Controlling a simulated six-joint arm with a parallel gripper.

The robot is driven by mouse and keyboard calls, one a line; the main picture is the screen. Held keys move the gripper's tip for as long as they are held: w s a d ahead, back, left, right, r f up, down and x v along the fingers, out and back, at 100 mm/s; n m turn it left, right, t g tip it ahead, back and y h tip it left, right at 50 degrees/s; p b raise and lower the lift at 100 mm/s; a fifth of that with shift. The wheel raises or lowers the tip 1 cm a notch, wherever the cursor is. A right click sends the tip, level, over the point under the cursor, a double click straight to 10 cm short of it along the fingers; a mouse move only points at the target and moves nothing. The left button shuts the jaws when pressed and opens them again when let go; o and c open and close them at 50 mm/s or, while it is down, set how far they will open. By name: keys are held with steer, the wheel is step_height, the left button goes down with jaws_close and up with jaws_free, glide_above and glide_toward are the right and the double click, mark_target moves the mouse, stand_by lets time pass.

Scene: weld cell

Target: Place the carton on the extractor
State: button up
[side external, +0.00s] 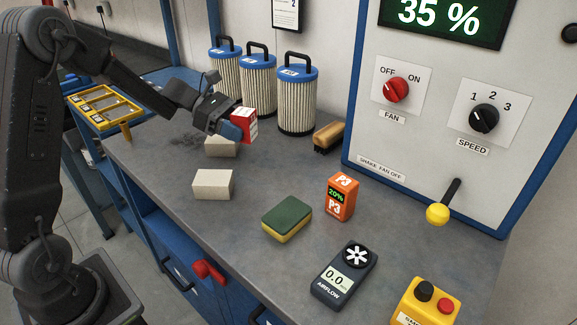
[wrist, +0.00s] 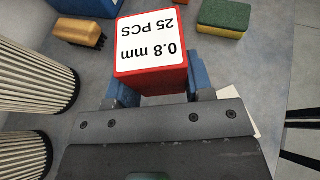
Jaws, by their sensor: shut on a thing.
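A red carton (side external: 249,126) with a white label is between the blue fingers of my gripper (side external: 232,130), held above the bench at the back left. In the wrist view the carton (wrist: 151,48) reads "0.8 mm 25 PCS" upside down, and my gripper (wrist: 152,92) is shut on its sides. The extractor (side external: 440,125) is most likely the large grey cabinet with blue edges at the right. It has a red FAN knob, a SPEED knob, a yellow-tipped lever and a "35 %" display. Its top is out of view.
Cream blocks (side external: 213,184) stand below and in front of my gripper. Several blue-capped filters (side external: 297,100) and a brush (side external: 329,137) line the back. A sponge (side external: 287,219), an orange P3 box (side external: 341,197), an airflow meter (side external: 344,275) and a button box (side external: 425,303) stand farther right.

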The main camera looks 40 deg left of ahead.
glide_above(286, 183)
step_height(286, 183, down, 7)
steer(key=shift+r, duration=0.15)
steer(key=shift+f, duration=2.05)
steer(key=shift+f, duration=0.15)
steer(key=o, duration=1)
steer(key=shift+o, duration=0.2)
